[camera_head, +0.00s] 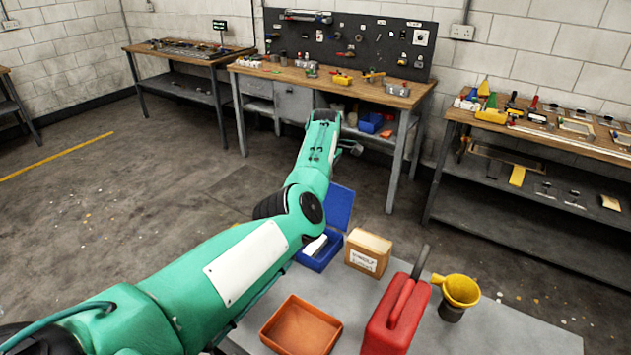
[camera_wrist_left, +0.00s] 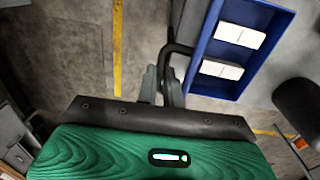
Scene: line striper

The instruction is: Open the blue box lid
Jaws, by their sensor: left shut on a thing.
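The blue box (camera_head: 318,252) stands on the grey table, partly hidden by my left arm. Its blue lid (camera_head: 338,208) is raised and stands steeply behind the box. A white item shows inside. In the left wrist view the blue box (camera_wrist_left: 192,80) is open at the top right with two white blocks (camera_wrist_left: 240,36) in it. My left gripper (camera_wrist_left: 166,86) is shut on a dark bent handle (camera_wrist_left: 176,48) beside the box's blue edge. In the head view its fingers are mostly hidden by the wrist. My right gripper is not in view.
A cardboard box (camera_head: 367,252) stands close right of the blue box. An orange tray (camera_head: 301,326), a red can (camera_head: 396,318) and a yellow funnel (camera_head: 458,291) are on the grey table (camera_head: 500,330). Workbenches stand along the walls, with open floor between.

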